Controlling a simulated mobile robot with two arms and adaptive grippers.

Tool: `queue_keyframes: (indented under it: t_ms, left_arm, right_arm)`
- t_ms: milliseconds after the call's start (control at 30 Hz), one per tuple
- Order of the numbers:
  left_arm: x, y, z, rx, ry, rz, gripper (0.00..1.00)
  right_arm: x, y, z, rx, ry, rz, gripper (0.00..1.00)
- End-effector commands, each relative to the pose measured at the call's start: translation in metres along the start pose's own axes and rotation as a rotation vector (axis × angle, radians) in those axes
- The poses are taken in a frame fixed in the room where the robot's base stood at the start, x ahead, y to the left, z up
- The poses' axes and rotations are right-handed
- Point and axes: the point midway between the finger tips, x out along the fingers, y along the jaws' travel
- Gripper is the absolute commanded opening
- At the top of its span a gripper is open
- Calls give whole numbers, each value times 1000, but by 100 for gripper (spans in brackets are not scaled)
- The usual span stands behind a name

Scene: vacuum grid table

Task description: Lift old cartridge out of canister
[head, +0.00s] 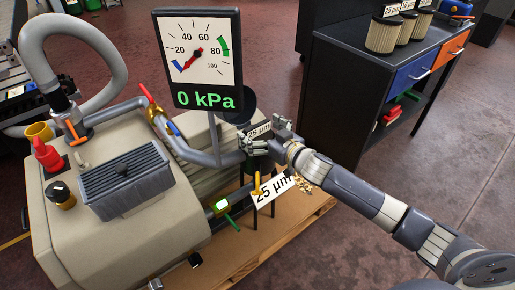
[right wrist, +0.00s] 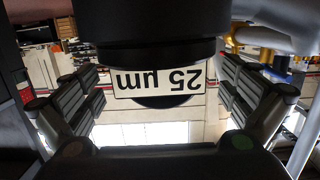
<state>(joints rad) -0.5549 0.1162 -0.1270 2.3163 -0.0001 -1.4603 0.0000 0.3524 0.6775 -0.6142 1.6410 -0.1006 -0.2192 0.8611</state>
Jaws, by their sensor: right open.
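My right gripper (head: 267,138) is at the pump's right side, just below and right of the pressure gauge. Its fingers are open in the right wrist view (right wrist: 163,95), one on each side of a white 25 µm label (right wrist: 158,82). That label is upside down there, against a dark round body (right wrist: 150,52); it also shows beside the gripper in the head view (head: 259,130). I cannot tell whether a finger touches anything. The old cartridge and the canister are not clearly seen; the gripper and gauge cover much of that spot. My left gripper is not in view.
The gauge (head: 197,60) reads 0 kPa. A grey pipe (head: 205,157) runs close left of the gripper. A larger 25 µm placard (head: 272,189) stands below it, near spilled pellets (head: 304,185). Several pale cartridges (head: 382,36) stand on the dark cabinet (head: 335,85).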

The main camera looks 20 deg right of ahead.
Motion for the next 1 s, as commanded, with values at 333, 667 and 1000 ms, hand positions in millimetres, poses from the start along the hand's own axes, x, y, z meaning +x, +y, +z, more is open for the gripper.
queue_keyframes:
  t_ms: [333,667,1000]
  left_arm:
    - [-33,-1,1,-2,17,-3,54]
    - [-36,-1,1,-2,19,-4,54]
    - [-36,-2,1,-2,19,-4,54]
  right_arm:
    - [39,2,5,-1,2,1,100]
    - [50,1,4,0,0,0,100]
    - [50,1,5,0,-1,0,41]
